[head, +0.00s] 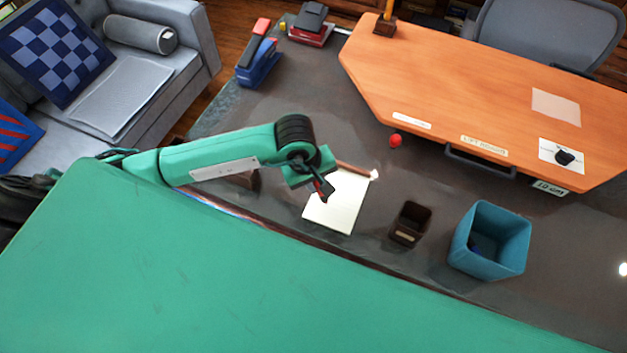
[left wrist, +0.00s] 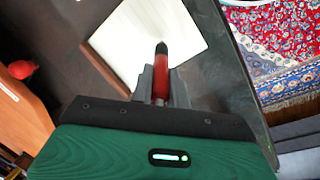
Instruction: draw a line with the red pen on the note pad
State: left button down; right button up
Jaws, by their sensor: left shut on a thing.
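The note pad (head: 343,208) is a cream-white sheet lying on the dark desk in the head view. It also shows at the top of the left wrist view (left wrist: 190,25). My left gripper (head: 320,184) is above the pad's left part, with its fingers (left wrist: 161,85) shut on the red pen (left wrist: 161,70). The pen's dark tip points away from the gripper and appears over the pad in the wrist view. I cannot tell whether the tip touches the paper. The visible paper looks blank. My right gripper is not in view.
A small dark holder (head: 410,222) and a teal bin (head: 490,240) stand right of the pad. A red ball (head: 395,141) and a brown rod-like thing (head: 352,168) lie behind it. A raised orange wooden top (head: 480,90) is further back.

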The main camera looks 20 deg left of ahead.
pick_arm(q)
jog(key=shift+d, duration=0.35)
jog(key=shift+d+b, duration=0.4)
jog(key=shift+d, duration=0.1)
jog(key=shift+d, duration=0.15)
jog(key=shift+d, duration=0.3)
jog(key=shift+d+b, duration=0.25)
jog(key=shift+b, duration=0.1)
jog(key=shift+d, duration=0.1)
jog(key=shift+d+b, duration=0.35)
jog(key=shift+d, duration=0.2)
jog(key=shift+a, duration=0.15)
